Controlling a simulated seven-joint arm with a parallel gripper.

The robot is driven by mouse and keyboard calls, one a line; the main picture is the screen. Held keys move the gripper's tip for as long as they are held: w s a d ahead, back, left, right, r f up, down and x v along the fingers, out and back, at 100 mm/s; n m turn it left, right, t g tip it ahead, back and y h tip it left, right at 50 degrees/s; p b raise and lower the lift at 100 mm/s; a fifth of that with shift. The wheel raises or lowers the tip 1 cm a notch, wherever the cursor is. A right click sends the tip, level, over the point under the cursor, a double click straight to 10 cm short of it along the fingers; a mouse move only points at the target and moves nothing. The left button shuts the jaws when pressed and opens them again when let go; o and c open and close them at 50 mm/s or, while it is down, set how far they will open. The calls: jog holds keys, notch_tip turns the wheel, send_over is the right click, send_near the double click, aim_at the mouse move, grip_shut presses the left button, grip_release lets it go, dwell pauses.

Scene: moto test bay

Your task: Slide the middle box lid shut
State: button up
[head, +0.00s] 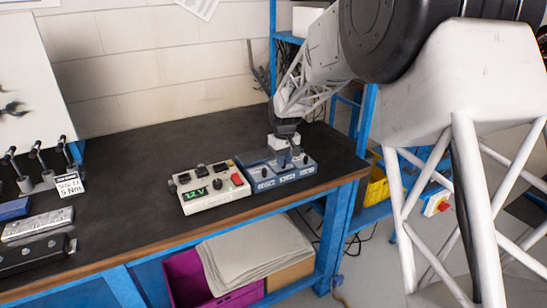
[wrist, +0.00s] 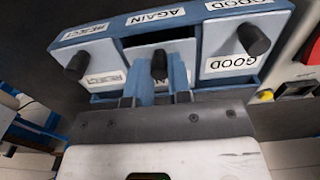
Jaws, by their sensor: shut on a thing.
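The blue box (head: 282,180) sits on the dark bench; it also shows in the wrist view (wrist: 111,38). It has three pale lids with black knobs. The left lid (wrist: 98,57) reads REJECT and the right lid (wrist: 224,45) reads GOOD; both look shut. The middle lid (wrist: 140,58), under the AGAIN label, sits lower in the wrist picture than its neighbours, with a dark gap (wrist: 158,40) at its far edge. My gripper (wrist: 160,77) is shut on the middle knob (wrist: 159,63); the fingers hide part of this lid. In the head view my gripper (head: 289,152) is over the box.
A pale 12 V control unit (head: 212,188) with a red button stands close against the box's left side. Black levers and a 5 Nm sign (head: 69,185) are at the far left. The bench (head: 130,190) is clear between. Its right edge is near the box.

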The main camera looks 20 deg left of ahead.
jog(key=shift+s+d, duration=0.6)
jog(key=shift+s, duration=0.05)
jog(key=o, duration=0.6)
jog(key=shift+r, duration=0.1)
jog(key=shift+r, duration=3.45)
jog(key=shift+d, duration=0.1)
